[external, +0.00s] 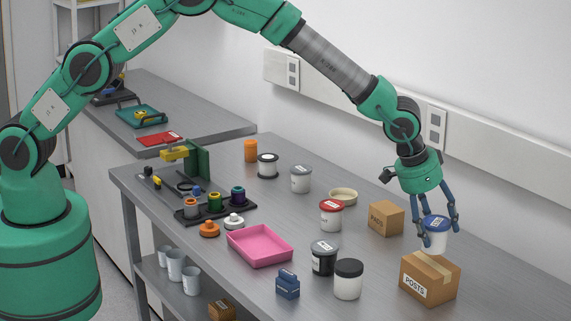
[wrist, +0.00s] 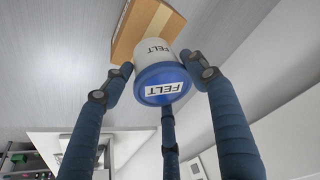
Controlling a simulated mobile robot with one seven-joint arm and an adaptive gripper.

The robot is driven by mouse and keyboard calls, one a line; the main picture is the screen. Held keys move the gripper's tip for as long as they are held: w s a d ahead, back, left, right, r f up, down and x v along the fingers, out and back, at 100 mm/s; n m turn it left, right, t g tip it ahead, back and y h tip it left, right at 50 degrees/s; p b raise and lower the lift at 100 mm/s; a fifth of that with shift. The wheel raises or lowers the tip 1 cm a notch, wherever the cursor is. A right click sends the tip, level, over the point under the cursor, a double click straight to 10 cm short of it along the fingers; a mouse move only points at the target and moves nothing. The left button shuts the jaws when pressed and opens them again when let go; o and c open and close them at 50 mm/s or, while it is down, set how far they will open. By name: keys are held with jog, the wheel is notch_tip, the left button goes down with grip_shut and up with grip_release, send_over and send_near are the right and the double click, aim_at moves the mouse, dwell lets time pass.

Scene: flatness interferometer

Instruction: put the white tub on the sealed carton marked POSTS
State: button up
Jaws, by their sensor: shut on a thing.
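My gripper (external: 438,222) is shut on a white tub (external: 436,240) with a blue lid, marked FELT in the wrist view (wrist: 157,72). Its blue fingers stand around the tub, which looks upright. The tub is over the sealed carton (external: 430,281) marked POSTS, at the right of the bench. Brown cardboard of a carton also shows behind the tub in the wrist view (wrist: 140,28). I cannot tell whether the tub's base touches the carton top or hangs just above it.
A smaller carton (external: 385,218) stands behind and left of the POSTS carton. A white tub with a black lid (external: 348,279), a dark tub (external: 323,258) and a red-lidded tub (external: 331,216) stand to the left. A pink tray (external: 260,246) lies farther left. Bench right of the carton is clear.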

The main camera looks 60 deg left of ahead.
aim_at(434, 238)
jog(key=shift+f, duration=1.75)
jog(key=shift+f, duration=0.1)
jog(key=o, duration=1.2)
jog(key=shift+c, duration=0.2)
jog(key=v, duration=1.2)
